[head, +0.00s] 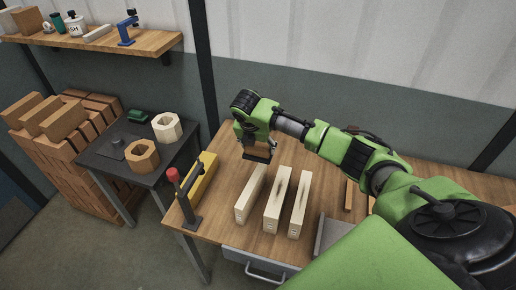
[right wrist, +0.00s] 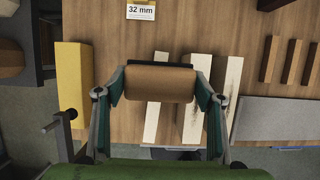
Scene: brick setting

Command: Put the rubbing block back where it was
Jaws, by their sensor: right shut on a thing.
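My right gripper (head: 257,151) is shut on a small brown block with a dark face, which I take to be the rubbing block (head: 260,155). In the right wrist view the block (right wrist: 160,83) sits crosswise between the two fingers of the gripper (right wrist: 160,88). It appears held above the wooden workbench (head: 225,215), behind the far ends of three pale bars (head: 277,200). The block hides part of the bars in the right wrist view. My left gripper is not in view.
A yellow block (head: 204,178) and a black clamp with a red knob (head: 188,205) stand at the bench's left end. A "32 mm" label (right wrist: 141,10) lies on the bench. A grey plate (head: 331,236) and brown strips (head: 348,194) lie right of the bars. A dark side table (head: 105,152) stands left.

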